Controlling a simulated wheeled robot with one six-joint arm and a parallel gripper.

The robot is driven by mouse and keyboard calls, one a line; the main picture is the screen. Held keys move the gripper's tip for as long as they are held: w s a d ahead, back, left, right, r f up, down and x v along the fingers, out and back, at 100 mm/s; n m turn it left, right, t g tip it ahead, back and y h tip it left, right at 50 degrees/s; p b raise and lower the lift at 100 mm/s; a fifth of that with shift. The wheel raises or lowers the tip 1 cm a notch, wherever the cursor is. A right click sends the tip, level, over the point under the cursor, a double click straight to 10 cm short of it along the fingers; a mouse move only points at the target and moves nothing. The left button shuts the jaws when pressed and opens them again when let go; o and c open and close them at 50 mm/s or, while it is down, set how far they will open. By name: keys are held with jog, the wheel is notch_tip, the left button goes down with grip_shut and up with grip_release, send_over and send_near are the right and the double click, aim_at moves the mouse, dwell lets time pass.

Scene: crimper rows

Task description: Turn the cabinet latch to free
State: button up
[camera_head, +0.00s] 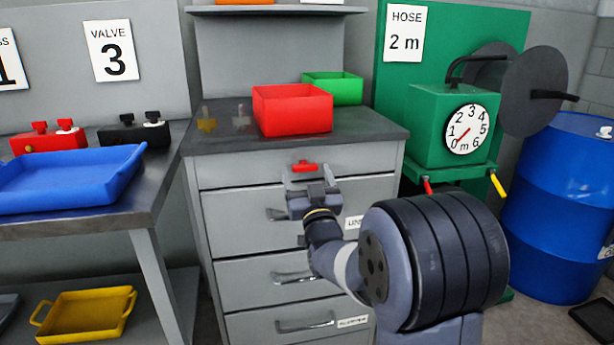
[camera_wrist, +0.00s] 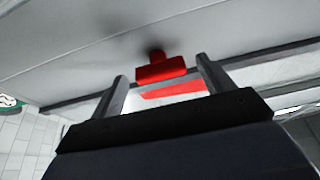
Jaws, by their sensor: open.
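The cabinet (camera_head: 235,163) is grey with several drawers. Its latch (camera_head: 304,166) is a small red handle on the top drawer front, lying roughly level. My gripper (camera_head: 307,177) is in front of the top drawer, just below the latch. In the wrist view my gripper (camera_wrist: 162,68) is open, one finger on each side of the latch, with gaps visible. A red and white patch (camera_wrist: 172,92) lies below the latch, partly hidden by the gripper.
A red bin (camera_head: 292,112) and a green bin (camera_head: 345,88) stand on the cabinet top. A workbench with a blue tray (camera_head: 65,180) is at left. A green hose station (camera_head: 440,125) and a blue barrel (camera_head: 560,210) are at right.

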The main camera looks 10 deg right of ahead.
jog(key=shift+w, duration=0.1)
jog(key=shift+c, duration=0.3)
jog(key=c, duration=0.9)
